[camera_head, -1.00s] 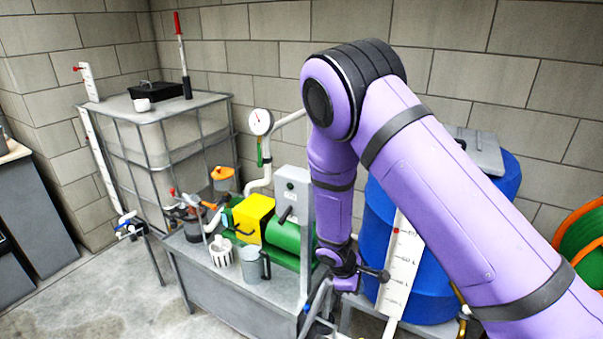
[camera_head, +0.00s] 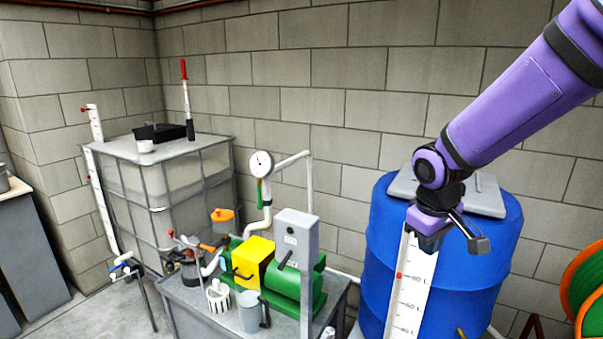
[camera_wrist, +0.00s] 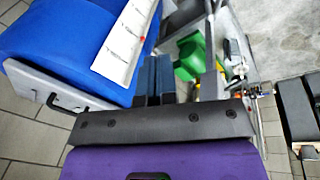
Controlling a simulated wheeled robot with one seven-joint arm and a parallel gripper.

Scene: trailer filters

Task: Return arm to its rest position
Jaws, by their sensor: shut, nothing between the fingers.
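My gripper (camera_head: 478,242) is at the end of my purple arm, which comes in from the upper right in the head view. The gripper is in front of the blue drum (camera_head: 390,270) in the picture, near the top of its white level scale (camera_head: 412,290). In the wrist view, the two dark fingers (camera_wrist: 155,75) lie side by side, shut and empty. The blue drum (camera_wrist: 55,45) and the white scale (camera_wrist: 125,42) also show there. I cannot tell how far the gripper is from the drum.
A grey lid (camera_head: 487,197) lies on the drum. To the left stand the bench (camera_head: 190,312) with a green and yellow pump (camera_head: 255,262), a pressure gauge (camera_head: 261,163) and a caged tank (camera_head: 150,190). An orange and green reel (camera_head: 585,295) is at right. The block wall is behind.

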